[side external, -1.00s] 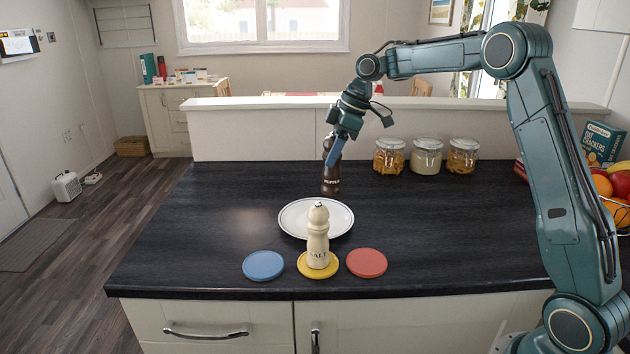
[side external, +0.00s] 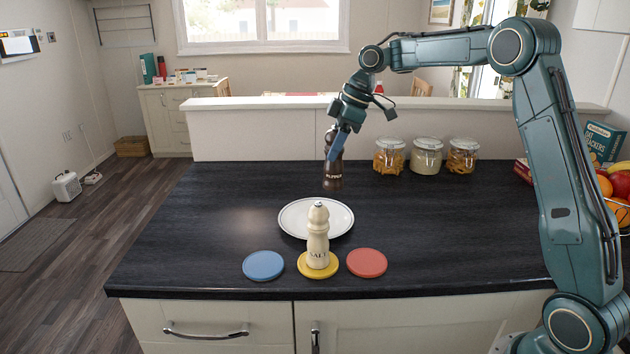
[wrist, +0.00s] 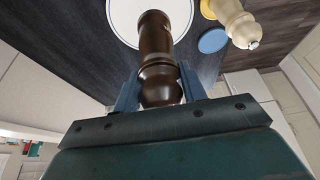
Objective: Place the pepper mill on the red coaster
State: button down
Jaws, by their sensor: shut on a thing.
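The dark brown pepper mill (side external: 333,173) is upright behind the white plate, seemingly a little above the counter. My gripper (side external: 335,145) is shut on its upper part. In the wrist view the mill (wrist: 156,45) sits between my gripper's blue fingers (wrist: 160,88). The red coaster (side external: 367,262) lies flat and bare at the front of the counter, right of the salt mill. It is not seen in the wrist view.
The cream salt mill (side external: 318,240) stands on the yellow coaster (side external: 303,270). A blue coaster (side external: 263,266) lies to its left. The white plate (side external: 290,217) is behind the salt mill. Several glass jars (side external: 427,157) stand at the back right. The counter right of the plate is clear.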

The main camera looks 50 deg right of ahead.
jog(key=s+a+r, duration=0.2)
jog(key=s+r, duration=0.3)
jog(key=s, duration=0.2)
jog(key=s+a+r, duration=0.3)
jog(key=s+r, duration=0.1)
jog(key=s, duration=0.4)
jog(key=shift+a+r, duration=0.35)
jog(key=shift+r, duration=0.05)
jog(key=shift+s, duration=0.1)
notch_tip(320, 180, down, 20)
dwell(0.5)
jog(key=shift+f, duration=0.15)
jog(key=c, duration=0.8)
grip_release()
jog(key=shift+r, duration=0.2)
